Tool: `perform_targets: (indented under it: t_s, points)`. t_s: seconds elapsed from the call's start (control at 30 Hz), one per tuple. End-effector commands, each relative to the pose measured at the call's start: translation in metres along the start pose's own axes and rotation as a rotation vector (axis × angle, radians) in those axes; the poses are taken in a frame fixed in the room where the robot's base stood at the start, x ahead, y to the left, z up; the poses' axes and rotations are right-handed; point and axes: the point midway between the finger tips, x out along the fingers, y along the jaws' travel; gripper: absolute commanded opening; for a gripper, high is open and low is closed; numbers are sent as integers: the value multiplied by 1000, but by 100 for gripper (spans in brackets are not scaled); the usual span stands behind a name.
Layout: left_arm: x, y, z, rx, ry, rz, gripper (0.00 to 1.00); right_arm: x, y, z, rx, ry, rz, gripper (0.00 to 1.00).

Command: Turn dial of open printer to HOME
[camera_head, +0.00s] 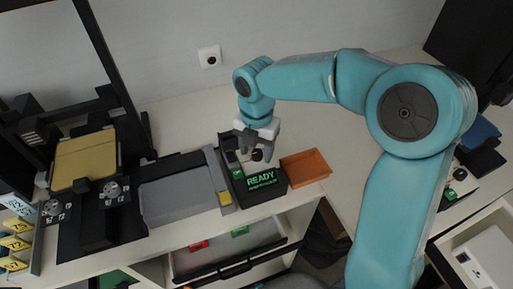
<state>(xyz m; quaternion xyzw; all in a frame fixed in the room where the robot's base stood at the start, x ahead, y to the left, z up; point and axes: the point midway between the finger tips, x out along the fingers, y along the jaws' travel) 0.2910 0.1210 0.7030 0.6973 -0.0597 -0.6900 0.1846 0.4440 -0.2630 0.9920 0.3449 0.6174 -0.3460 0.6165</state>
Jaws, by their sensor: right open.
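A dark machine with a raised lid, seemingly the open printer (92,225), stands on the left of the counter. It has a tan plate (85,160). Two grey-and-black dials show on its front, a left dial (53,209) and a right dial (112,189); their markings are too small to read. My right gripper (256,152) points down, open, over a black box (265,192) with a green "READY" display. A small black knob (257,155) shows between or behind the fingers; I cannot tell if they touch it. My left gripper is not in view.
A grey flat panel (176,200) lies between the printer and the black box. An orange tray (306,168) sits right of the box. Yellow tags (14,243) stand at far left. An open drawer (225,255) is below the counter. My right arm covers much of the right side.

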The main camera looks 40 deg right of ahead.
Motion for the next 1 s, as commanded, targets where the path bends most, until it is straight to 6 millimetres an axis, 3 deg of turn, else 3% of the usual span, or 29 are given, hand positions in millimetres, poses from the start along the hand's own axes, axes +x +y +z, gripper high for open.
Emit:
perform_targets:
  t_s: [0.23, 0.27, 0.4, 0.43, 0.77, 1.0]
  points:
    - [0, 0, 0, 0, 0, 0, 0, 1, 0, 1, 0, 0, 1, 56]
    - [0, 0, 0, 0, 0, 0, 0, 1, 0, 1, 0, 0, 1, 50]
    - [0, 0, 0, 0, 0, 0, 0, 1, 0, 1, 0, 0, 1, 4]
    - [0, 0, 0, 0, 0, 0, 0, 1, 0, 1, 0, 0, 1, 0]
    - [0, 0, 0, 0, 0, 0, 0, 0, 0, 1, 39, -1, 1, 0]
    - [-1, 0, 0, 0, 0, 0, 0, 0, 1, 1, 179, -1, 2, 0]
